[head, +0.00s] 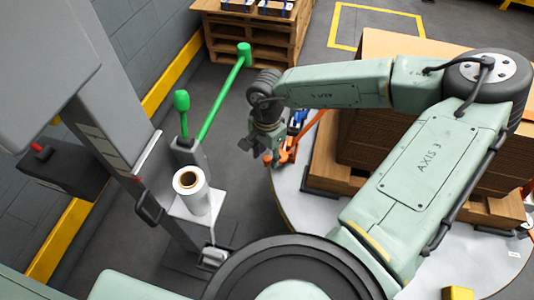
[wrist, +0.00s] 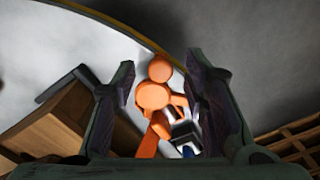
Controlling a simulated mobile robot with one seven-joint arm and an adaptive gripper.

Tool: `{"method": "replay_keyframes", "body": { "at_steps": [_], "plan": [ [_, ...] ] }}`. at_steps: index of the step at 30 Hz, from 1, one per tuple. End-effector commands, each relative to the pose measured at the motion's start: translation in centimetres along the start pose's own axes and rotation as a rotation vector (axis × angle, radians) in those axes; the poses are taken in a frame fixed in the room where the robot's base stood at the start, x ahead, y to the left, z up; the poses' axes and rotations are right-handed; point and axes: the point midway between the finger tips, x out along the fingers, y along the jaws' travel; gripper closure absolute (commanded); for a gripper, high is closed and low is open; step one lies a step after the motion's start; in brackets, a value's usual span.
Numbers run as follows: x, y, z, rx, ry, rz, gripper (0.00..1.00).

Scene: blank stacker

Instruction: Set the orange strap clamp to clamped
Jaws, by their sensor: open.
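The orange strap clamp (head: 285,156) sits at the left edge of the round pale turntable, beside the pallet load. A long orange bar (head: 312,127) slants up and right from it, and a small blue part is next to it. My gripper (head: 261,147) hangs at the clamp's left side and covers part of it. In the wrist view my gripper's two fingers (wrist: 163,72) stand wide apart. The clamp's orange rounded end (wrist: 153,95) shows between them in the picture. I cannot tell whether either finger touches it.
Stacked brown cardboard (head: 375,130) on a wooden pallet stands right of the clamp on the turntable (head: 300,205). Left are a post with green levers (head: 225,95) and a white film roll (head: 190,192). Grey floor lies between the post and the turntable.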

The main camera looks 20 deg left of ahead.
Motion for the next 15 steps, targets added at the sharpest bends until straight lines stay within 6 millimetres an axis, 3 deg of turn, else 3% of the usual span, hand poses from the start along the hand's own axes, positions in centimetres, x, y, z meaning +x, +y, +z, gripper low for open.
{"method": "replay_keyframes", "body": {
  "at_steps": [9, 15],
  "plan": [
    [0.26, -0.02, 0.01, -0.001, 0.0, 0.0, 0.6],
    [0.24, -0.01, 0.01, -0.001, 0.0, 0.0, 0.74]
  ]
}}
